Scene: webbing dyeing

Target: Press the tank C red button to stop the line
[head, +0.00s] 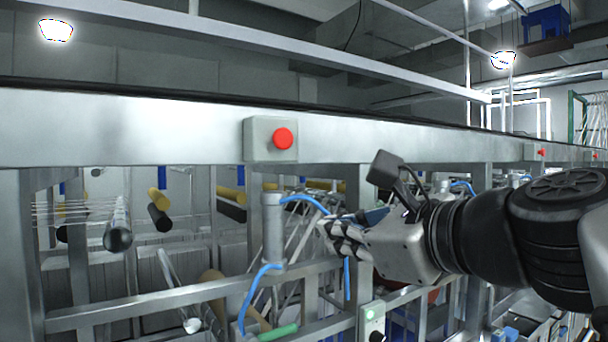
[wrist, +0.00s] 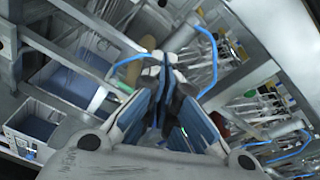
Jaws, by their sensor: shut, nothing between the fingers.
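A red button (head: 283,138) sticks out of a pale grey box on the front of the long metal beam, near the middle of the head view. Two more red buttons, a farther one (head: 542,152) and one near the right edge (head: 596,155), sit along the same beam. I see no readable tank label on any of them. My gripper (head: 328,236) is below and right of the nearest button, apart from it, pointing left. Its fingers are shut and empty; they also show in the wrist view (wrist: 163,68). No red button shows in the wrist view.
The metal beam (head: 400,137) runs across the head view. Below it are frame rails (head: 190,305), a vertical cylinder (head: 273,225) with blue hoses just left of my gripper, and rollers (head: 118,232). A small box with a green button (head: 371,314) is below my gripper.

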